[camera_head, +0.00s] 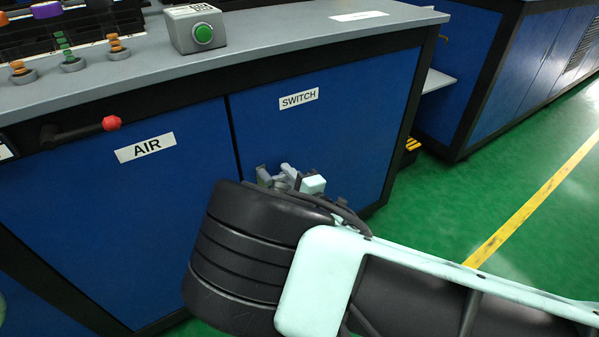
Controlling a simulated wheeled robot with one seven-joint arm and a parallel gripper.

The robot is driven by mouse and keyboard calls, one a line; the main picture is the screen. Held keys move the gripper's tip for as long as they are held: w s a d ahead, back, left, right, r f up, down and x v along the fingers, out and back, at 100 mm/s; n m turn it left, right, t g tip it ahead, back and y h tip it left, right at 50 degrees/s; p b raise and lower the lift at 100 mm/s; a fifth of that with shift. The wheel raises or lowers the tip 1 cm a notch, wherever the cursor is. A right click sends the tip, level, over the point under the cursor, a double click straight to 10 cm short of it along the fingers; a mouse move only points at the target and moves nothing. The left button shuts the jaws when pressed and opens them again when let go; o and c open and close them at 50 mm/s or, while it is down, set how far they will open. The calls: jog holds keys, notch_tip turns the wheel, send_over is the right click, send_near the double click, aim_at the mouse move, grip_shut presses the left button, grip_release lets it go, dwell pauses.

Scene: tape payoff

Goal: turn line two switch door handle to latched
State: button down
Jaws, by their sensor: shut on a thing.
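The switch door (335,130) is a blue panel with a white SWITCH label (298,99) near its top. It looks shut, flush with the AIR door beside it. My gripper (290,180) is at the lower left part of this door, by the seam between the doors. It is shut on the switch door handle. My own arm hides most of the fingers and the handle, so the handle's angle cannot be told.
The AIR door (110,190) is to the left, with a red-tipped black lever (85,130) above it. A green button box (195,28) stands on the grey countertop (270,40). Green floor (480,190) is clear to the right, up to another blue cabinet (520,90).

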aim_at(262, 187)
jog(key=shift+a+f+m, duration=0.1)
jog(key=shift+f+m, duration=0.25)
jog(key=shift+m, duration=0.65)
jog(key=shift+s+a+f+m+p, duration=0.3)
jog(key=shift+s+a+f+m, duration=0.3)
jog(key=shift+m, duration=1.65)
jog(key=shift+s+a+f+m+p, duration=0.3)
jog(key=shift+a+f+m, duration=0.4)
jog(key=shift+m, duration=1.5)
jog(key=shift+s+a+f+m+p, duration=0.25)
jog(key=shift+s+a+f+m, duration=0.45)
jog(key=shift+m, duration=1.55)
jog(key=shift+w+a+r, duration=0.1)
jog(key=shift+a+r, duration=0.05)
jog(key=shift+r, duration=0.1)
jog(key=c, duration=1.4)
grip_release()
